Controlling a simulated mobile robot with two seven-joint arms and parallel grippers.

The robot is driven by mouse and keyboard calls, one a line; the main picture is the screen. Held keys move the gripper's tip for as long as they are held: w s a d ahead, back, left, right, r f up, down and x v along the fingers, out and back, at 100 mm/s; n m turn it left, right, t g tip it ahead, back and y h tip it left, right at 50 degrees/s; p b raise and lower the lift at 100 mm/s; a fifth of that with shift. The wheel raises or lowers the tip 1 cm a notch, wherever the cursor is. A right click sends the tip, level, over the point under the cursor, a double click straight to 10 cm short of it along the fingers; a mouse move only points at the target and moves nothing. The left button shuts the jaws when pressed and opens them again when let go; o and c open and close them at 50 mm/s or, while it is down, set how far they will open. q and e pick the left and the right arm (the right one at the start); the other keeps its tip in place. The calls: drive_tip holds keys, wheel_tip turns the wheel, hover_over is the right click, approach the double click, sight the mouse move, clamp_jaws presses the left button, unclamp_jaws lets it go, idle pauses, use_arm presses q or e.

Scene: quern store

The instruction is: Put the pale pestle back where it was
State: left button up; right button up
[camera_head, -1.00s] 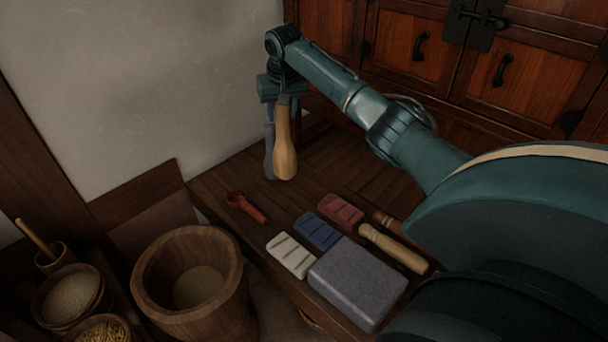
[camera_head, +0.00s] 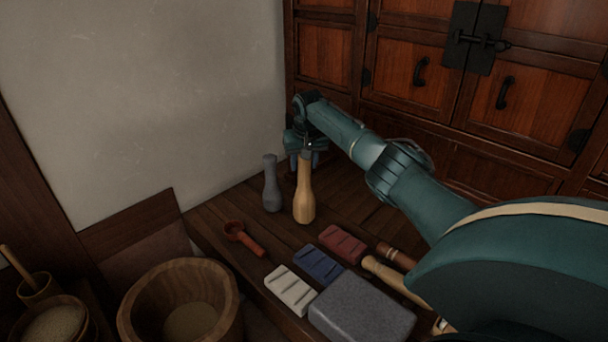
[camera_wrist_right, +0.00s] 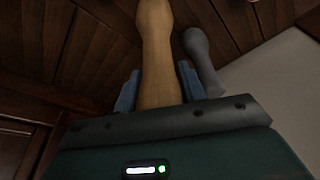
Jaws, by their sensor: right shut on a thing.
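The pale pestle (camera_head: 304,195), light wood with a wide lower end, is upright in my right gripper (camera_head: 304,163). The gripper is shut on its upper part. The pestle's wide end is at or just above the dark bench (camera_head: 215,215); I cannot tell if it touches. In the right wrist view the pale pestle (camera_wrist_right: 157,60) lies between the blue fingers (camera_wrist_right: 160,92). A grey pestle (camera_head: 271,185) stands upright on the bench just left of it, apart from it; it also shows in the wrist view (camera_wrist_right: 203,62). My left gripper is out of view.
A red ladle (camera_head: 245,239), white (camera_head: 290,289), blue (camera_head: 319,265) and red (camera_head: 343,244) grooved blocks, a grey stone slab (camera_head: 360,310) and a pale wooden rod (camera_head: 390,276) lie nearer on the bench. A wooden tub (camera_head: 140,305) stands lower left. A cabinet (camera_head: 440,80) stands behind.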

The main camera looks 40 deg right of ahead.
drive_tip(key=shift+b+x, duration=0.35)
drive_tip(key=shift+x, duration=0.85)
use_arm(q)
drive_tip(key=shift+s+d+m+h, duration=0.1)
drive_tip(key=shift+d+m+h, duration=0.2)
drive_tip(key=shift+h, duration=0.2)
use_arm(e)
drive_tip(key=shift+s+a+f, duration=0.1)
drive_tip(key=shift+s+a, duration=0.05)
drive_tip(key=shift+s, duration=0.05)
drive_tip(key=shift+f, duration=0.1)
drive_tip(key=o, duration=1.2)
drive_tip(key=shift+s+f, duration=0.1)
use_arm(q)
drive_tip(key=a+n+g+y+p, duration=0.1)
drive_tip(key=p, duration=0.1)
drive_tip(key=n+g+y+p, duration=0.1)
drive_tip(key=p, duration=0.1)
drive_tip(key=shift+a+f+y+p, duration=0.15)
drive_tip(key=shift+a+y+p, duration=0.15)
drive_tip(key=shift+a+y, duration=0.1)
use_arm(e)
drive_tip(key=v, duration=1.2)
